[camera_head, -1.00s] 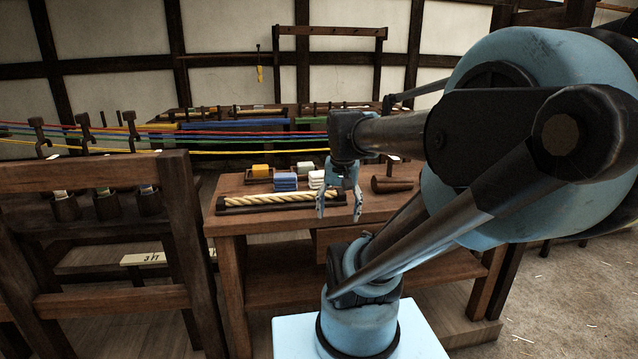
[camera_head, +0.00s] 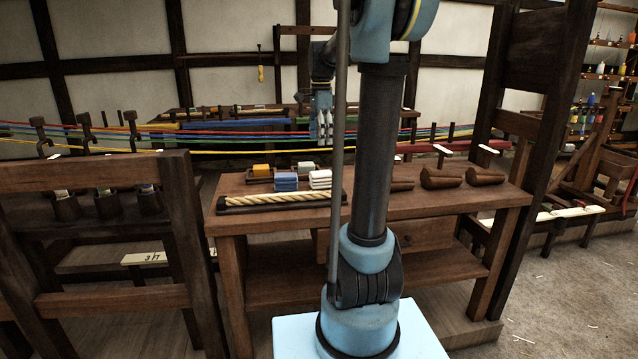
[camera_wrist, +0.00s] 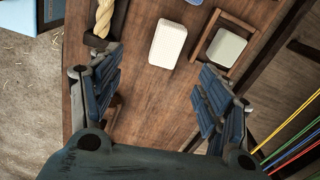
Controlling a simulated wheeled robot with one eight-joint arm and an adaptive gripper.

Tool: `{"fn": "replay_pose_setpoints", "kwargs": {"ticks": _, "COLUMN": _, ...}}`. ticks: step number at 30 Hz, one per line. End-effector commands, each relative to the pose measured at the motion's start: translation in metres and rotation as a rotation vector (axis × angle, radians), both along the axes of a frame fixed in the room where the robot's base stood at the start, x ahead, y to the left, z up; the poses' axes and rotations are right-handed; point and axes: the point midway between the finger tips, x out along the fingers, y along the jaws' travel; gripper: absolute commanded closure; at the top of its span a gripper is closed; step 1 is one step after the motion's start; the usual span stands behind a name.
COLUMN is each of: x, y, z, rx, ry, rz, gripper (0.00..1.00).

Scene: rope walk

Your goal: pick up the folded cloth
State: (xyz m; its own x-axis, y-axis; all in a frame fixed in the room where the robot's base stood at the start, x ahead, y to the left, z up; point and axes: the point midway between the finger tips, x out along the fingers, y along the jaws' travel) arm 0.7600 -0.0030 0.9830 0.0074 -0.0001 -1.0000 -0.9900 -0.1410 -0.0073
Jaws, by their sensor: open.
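A white folded cloth stack (camera_head: 320,179) lies on the wooden bench, beside a blue folded stack (camera_head: 286,181). In the wrist view the white cloth (camera_wrist: 168,43) shows as a pale rounded block beyond my fingers, and a sliver of the blue stack (camera_wrist: 194,2) is at the top edge. My gripper (camera_head: 321,125) hangs fingers-down above the far side of the bench in the head view. In the wrist view my gripper (camera_wrist: 160,66) is open and empty, with its two fingers wide apart. The white cloth lies ahead of the gap between them, apart from both.
A thick rope in a dark holder (camera_head: 282,199) lies along the bench front. Behind the cloths are small trays with a yellow block (camera_head: 261,170) and a pale block (camera_head: 306,167). Wooden pieces (camera_head: 441,178) lie to the right. Coloured strands (camera_head: 240,140) stretch behind the bench.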

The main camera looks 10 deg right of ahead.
Motion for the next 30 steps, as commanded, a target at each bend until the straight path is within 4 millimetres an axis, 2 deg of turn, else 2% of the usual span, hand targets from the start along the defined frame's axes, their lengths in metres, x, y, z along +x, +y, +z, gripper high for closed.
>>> {"fn": "replay_pose_setpoints", "kwargs": {"ticks": 3, "x": 0.014, "y": 0.000, "z": 0.002, "rx": 0.001, "ry": 0.006, "rz": -0.050, "gripper": 0.30}}
{"fn": "replay_pose_setpoints", "kwargs": {"ticks": 8, "x": 0.019, "y": 0.000, "z": -0.006, "rx": 0.000, "ry": 0.009, "rz": -0.073, "gripper": 0.30}}
{"fn": "replay_pose_setpoints", "kwargs": {"ticks": 24, "x": 0.019, "y": 0.000, "z": -0.093, "rx": 0.000, "ry": 0.009, "rz": -0.072, "gripper": 0.30}}
{"fn": "replay_pose_setpoints", "kwargs": {"ticks": 30, "x": 0.018, "y": -0.001, "z": -0.115, "rx": 0.000, "ry": 0.009, "rz": -0.072, "gripper": 0.30}}
